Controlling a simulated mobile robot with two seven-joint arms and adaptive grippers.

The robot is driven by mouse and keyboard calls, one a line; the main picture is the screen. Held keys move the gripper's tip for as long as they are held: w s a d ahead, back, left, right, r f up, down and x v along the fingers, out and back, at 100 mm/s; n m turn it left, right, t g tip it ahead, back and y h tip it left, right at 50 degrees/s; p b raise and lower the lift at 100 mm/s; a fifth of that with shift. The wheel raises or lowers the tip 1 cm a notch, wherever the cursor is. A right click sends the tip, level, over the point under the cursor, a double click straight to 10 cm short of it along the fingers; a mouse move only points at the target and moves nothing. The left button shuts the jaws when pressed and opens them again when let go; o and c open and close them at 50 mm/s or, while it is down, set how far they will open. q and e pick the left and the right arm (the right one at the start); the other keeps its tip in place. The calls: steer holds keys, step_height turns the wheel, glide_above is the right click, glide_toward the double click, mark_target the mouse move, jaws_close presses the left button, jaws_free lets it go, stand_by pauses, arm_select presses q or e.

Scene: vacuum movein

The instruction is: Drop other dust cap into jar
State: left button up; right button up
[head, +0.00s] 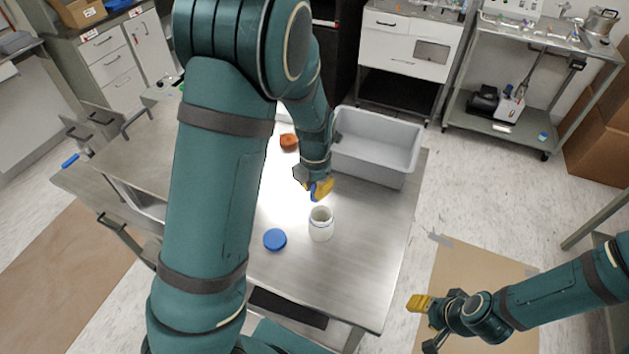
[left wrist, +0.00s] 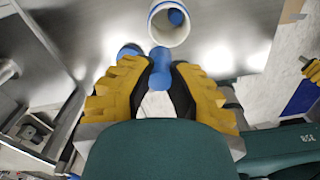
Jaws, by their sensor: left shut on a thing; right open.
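A white open jar (head: 321,225) stands upright on the metal table. In the left wrist view the jar's mouth (left wrist: 154,30) shows a blue dust cap (left wrist: 176,17) inside. My left gripper (head: 319,190), also in the left wrist view (left wrist: 161,85), is shut on another blue dust cap (left wrist: 160,63). It holds this cap just beyond the jar in the head view, apparently above the table. A round blue lid (head: 275,239) lies flat left of the jar. My right gripper (head: 425,322) is open and empty, off to the right of the table.
A grey bin (head: 378,150) stands at the table's far right. An orange object (head: 289,142) sits left of it. The table top (head: 370,240) right of the jar is clear. A cart (head: 500,110) with equipment stands at the back right.

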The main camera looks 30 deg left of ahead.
mark_target(315, 187)
arm_select(q)
steer(key=shift+f+b, duration=0.8)
steer(key=shift+f, duration=1.05)
steer(key=o, duration=0.8)
steer(key=shift+r, duration=0.15)
step_height(315, 187, up, 12)
steer(key=shift+f, duration=0.1)
